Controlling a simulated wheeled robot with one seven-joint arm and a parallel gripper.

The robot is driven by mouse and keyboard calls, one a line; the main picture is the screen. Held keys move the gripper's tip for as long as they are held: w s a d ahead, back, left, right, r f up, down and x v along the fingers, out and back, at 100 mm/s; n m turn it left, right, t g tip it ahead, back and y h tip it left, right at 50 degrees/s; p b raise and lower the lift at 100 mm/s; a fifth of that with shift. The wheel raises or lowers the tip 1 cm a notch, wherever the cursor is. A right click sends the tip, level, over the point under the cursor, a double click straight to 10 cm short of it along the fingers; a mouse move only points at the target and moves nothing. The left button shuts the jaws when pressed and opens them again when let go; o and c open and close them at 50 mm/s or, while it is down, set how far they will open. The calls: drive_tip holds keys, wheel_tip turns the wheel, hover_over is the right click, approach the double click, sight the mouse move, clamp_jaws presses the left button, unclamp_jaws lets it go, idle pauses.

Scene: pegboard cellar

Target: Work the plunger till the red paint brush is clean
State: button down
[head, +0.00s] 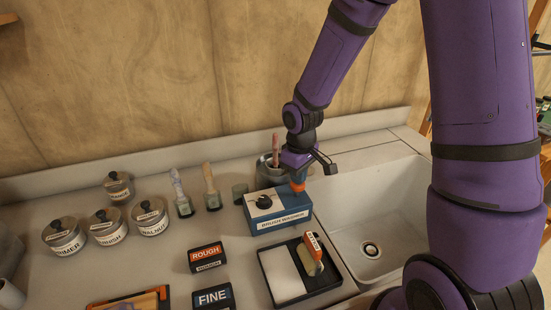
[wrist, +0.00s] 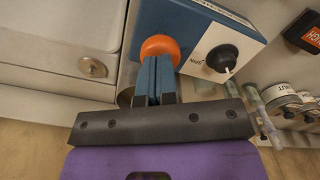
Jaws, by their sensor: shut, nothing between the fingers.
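The blue brush washer (head: 262,212), with a white labelled front and black dial (head: 264,201), stands at the sink's left edge. Its orange plunger knob (head: 298,187) is at its right end. My gripper (wrist: 157,66) is shut and empty, its blue fingertips against or just over the orange knob (wrist: 160,46); I cannot tell if they touch. The dial (wrist: 222,58) also shows in the wrist view. A brush with a reddish handle (head: 276,143) stands upright in a dark round pot (head: 263,172) behind the washer; its bristles are hidden.
The sink (head: 385,205) lies to the right. A black tray (head: 277,280) holding a red-labelled item (head: 313,250) is in front. Two other brushes (head: 180,190) (head: 210,183), several lidded jars (head: 150,217) and ROUGH (head: 206,257) and FINE (head: 212,297) blocks stand left.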

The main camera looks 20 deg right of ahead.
drive_tip(key=shift+f, duration=1.25)
drive_tip(key=shift+r, duration=1.75)
drive_tip(key=shift+f, duration=0.15)
drive_tip(key=shift+f, duration=1.7)
drive_tip(key=shift+r, duration=1.85)
